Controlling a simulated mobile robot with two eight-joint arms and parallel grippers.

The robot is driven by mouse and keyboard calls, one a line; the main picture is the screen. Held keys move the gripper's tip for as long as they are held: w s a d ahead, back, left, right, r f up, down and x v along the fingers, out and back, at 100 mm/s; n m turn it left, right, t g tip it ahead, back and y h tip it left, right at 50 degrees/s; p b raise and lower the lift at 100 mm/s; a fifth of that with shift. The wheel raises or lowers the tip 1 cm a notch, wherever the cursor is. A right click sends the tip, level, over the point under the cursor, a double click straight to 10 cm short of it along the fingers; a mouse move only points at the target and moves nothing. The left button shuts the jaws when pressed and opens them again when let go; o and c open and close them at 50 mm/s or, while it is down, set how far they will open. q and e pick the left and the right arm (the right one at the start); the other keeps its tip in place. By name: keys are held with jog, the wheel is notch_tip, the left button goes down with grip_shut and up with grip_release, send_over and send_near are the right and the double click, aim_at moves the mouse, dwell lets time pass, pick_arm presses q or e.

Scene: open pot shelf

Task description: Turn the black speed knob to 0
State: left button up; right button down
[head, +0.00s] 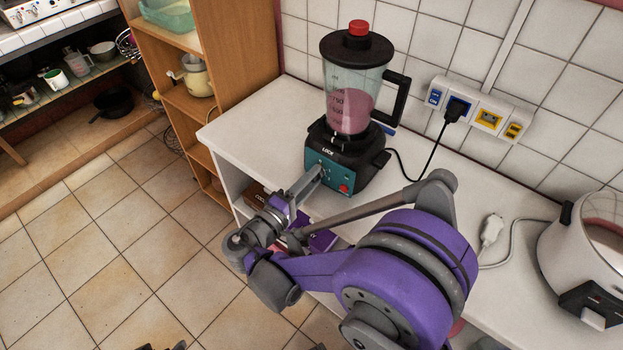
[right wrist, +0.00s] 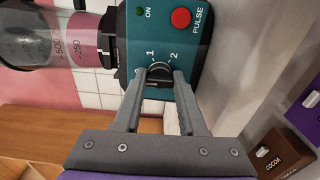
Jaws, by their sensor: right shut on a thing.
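The blender (head: 346,112) stands on the white counter, with a pink drink in its clear jar and a teal front panel (head: 333,173). In the right wrist view the black speed knob (right wrist: 159,71) sits on the teal panel (right wrist: 185,62), beside the marks 1 and 2. My right gripper (right wrist: 158,79) is shut on the knob, one finger on each side. In the head view the right gripper (head: 313,178) reaches the panel and hides the knob. I cannot tell which mark the knob points to.
A red PULSE button (right wrist: 181,18) and a green ON light (right wrist: 140,11) are near the knob. The blender's cord runs to a wall socket strip (head: 481,110). A white cooker (head: 588,255) stands at the right. Boxes, one marked COCOA (right wrist: 280,152), are below the counter.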

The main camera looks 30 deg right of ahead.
jog(key=shift+c, duration=2.3)
grip_release()
jog(key=v, duration=1.1)
